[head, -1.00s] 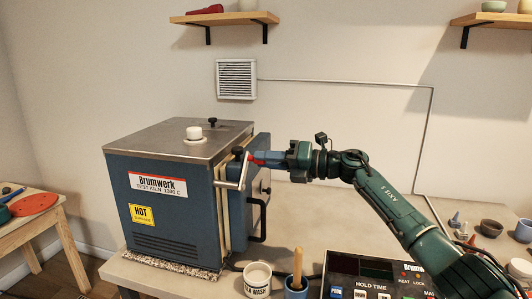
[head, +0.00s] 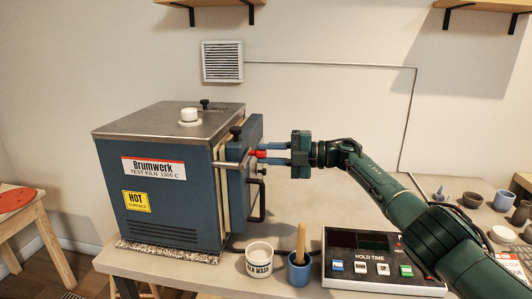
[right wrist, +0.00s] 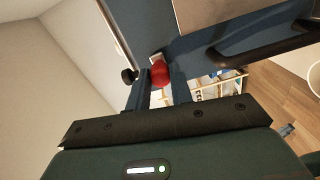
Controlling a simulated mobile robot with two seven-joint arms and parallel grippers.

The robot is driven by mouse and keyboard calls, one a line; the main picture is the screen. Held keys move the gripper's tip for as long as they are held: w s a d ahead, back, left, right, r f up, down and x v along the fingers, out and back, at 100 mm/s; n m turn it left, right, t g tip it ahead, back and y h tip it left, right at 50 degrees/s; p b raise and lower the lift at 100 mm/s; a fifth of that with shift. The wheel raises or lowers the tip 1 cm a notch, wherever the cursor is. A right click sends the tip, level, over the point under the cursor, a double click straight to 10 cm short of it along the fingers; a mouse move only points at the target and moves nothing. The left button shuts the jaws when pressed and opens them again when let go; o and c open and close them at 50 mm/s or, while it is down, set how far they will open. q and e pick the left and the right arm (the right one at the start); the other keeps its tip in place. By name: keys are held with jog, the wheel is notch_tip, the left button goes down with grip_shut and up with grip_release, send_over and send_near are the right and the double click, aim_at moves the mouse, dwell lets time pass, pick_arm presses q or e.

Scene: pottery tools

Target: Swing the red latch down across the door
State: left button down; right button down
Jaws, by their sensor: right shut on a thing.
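The latch is a metal bar (head: 229,165) at the door edge of the blue kiln (head: 160,190), with a red grip (head: 258,153) at its end. The bar looks nearly level in the head view, and the red grip stands in front of the door's upper part. The door (head: 256,128) looks closed or nearly so and has a black handle (head: 262,200). My right gripper (head: 262,154) reaches in from the right with its fingers on the red grip. In the right wrist view the red grip (right wrist: 160,73) sits between the fingertips. My left gripper is out of view.
A white cup (head: 259,262) and a blue pot with a wooden tool (head: 299,270) stand below the door on the bench. A control panel (head: 368,262) lies to their right. Small pots (head: 472,196) stand at the far right.

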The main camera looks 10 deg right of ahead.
jog(key=shift+f+m, duration=0.3)
jog(key=shift+f, duration=0.05)
dwell(0.3)
jog(key=c, duration=1.2)
grip_release()
jog(key=shift+c, duration=0.2)
jog(key=shift+r, duration=0.1)
jog(key=b+v, duration=0.2)
jog(key=v, duration=1.1)
jog(key=shift+d, duration=0.1)
